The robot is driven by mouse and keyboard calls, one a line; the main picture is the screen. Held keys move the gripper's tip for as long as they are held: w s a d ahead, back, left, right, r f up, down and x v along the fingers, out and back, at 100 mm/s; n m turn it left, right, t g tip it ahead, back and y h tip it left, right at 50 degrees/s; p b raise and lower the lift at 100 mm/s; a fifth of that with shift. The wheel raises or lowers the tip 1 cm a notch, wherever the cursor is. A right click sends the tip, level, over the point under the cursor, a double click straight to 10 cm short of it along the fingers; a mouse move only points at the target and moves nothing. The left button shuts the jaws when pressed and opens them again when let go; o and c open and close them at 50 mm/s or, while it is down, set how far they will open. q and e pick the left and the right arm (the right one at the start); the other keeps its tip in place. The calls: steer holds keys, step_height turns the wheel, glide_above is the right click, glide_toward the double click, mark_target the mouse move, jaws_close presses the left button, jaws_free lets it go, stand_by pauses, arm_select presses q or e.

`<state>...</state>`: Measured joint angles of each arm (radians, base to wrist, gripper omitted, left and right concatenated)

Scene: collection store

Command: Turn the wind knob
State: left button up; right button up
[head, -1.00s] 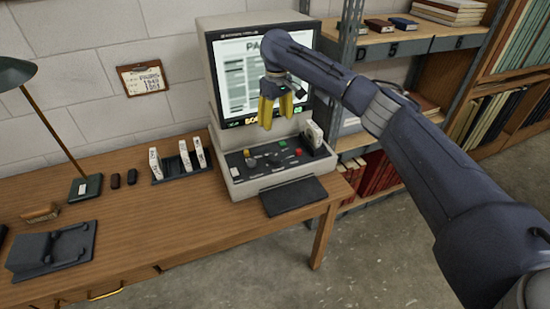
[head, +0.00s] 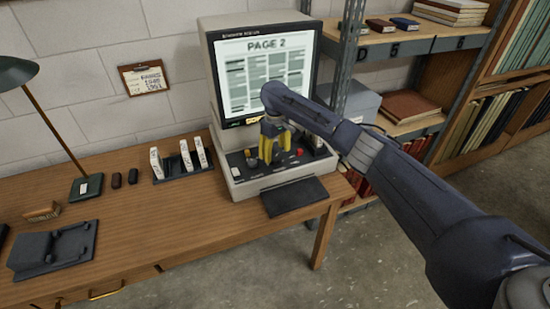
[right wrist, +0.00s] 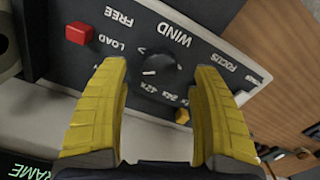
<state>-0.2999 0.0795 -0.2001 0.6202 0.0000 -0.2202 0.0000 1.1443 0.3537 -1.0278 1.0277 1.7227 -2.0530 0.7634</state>
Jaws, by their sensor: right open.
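The wind knob (right wrist: 157,72) is a round black knob with a pale pointer mark, under the word WIND on the dark control panel in the right wrist view. My right gripper (right wrist: 163,95) is open, with its yellow fingers on either side of the knob and a gap on both sides. In the head view my right gripper (head: 267,160) is low over the panel of the microfilm reader (head: 236,185) and hides the knob. The reader's screen (head: 265,75) shows PAGE 2. My left gripper is out of view.
A red button (right wrist: 79,33) and a small yellow knob (right wrist: 182,116) sit near the wind knob. A dark tray (head: 294,196) juts from the reader's front. A rack of white boxes (head: 183,165) stands left of it. Metal shelving (head: 352,50) is close on the right.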

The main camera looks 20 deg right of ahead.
mark_target(275, 157)
steer(key=shift+f, duration=1.5)
steer(key=shift+c, duration=0.3)
steer(key=c, duration=1.3)
